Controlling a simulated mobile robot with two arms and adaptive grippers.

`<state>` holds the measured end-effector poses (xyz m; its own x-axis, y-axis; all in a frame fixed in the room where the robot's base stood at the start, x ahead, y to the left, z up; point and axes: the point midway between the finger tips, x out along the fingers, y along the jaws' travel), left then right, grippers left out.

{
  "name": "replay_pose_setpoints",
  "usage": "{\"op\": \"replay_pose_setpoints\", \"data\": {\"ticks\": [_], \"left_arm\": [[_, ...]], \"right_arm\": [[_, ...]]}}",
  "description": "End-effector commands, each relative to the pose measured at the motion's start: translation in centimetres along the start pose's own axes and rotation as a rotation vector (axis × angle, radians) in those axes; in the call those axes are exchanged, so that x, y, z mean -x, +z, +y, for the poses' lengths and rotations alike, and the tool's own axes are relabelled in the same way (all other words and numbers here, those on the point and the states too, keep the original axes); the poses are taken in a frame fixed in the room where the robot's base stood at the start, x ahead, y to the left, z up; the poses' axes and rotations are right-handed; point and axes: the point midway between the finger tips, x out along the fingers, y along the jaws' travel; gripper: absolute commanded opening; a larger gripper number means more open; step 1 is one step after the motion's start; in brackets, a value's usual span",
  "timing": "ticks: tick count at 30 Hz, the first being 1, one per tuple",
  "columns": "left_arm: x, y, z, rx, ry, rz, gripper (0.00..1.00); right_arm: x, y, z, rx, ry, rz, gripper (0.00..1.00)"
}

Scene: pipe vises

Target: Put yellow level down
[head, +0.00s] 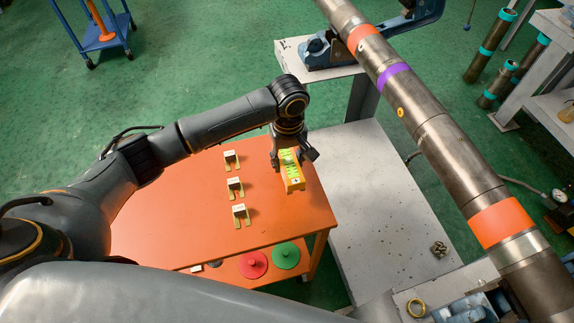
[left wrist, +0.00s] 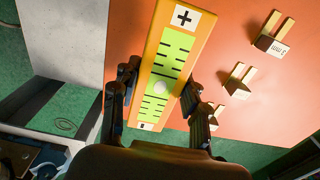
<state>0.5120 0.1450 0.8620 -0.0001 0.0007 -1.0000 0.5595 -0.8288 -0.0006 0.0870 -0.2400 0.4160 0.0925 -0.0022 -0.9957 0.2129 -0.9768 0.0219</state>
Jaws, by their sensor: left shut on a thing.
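The yellow level (head: 291,172) is a yellow-orange bar with a green scale face, at the right part of the orange table (head: 180,238). My left gripper (head: 291,157) comes down over its far end and is shut on it. In the left wrist view the level (left wrist: 196,50) lies between the two fingers (left wrist: 160,100), with plus and minus marks at its ends and a pale round bubble. I cannot tell whether its underside touches the tabletop. My right gripper is not in view.
Several forked shims stand left of the level, including one near shim (head: 240,215). A red disc (head: 252,264) and a green disc (head: 286,255) sit below the table's front edge. A long pipe (head: 440,140) crosses at the right above a grey bench (head: 370,200).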

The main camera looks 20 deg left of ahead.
Motion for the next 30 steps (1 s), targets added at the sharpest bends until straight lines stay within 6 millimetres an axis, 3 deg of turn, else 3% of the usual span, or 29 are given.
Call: {"op": "replay_pose_setpoints", "data": {"ticks": [12,23,24,27,30], "left_arm": [[-3.9,-0.9,0.1,-0.001,0.001,0.001,0.00],[-4.3,-0.9,0.1,-0.001,0.002,0.001,0.00],[-4.4,-0.9,0.0,-0.001,0.000,0.000,0.49],[-4.4,-0.9,0.0,-0.001,0.000,0.001,0.67],[-4.4,-0.9,0.0,-0.001,0.000,0.001,0.67]], "right_arm": [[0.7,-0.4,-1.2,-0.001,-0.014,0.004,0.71],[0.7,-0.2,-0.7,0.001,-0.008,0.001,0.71],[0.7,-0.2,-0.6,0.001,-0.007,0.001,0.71],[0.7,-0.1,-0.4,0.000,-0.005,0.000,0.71],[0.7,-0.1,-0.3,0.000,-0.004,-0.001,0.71]]}}
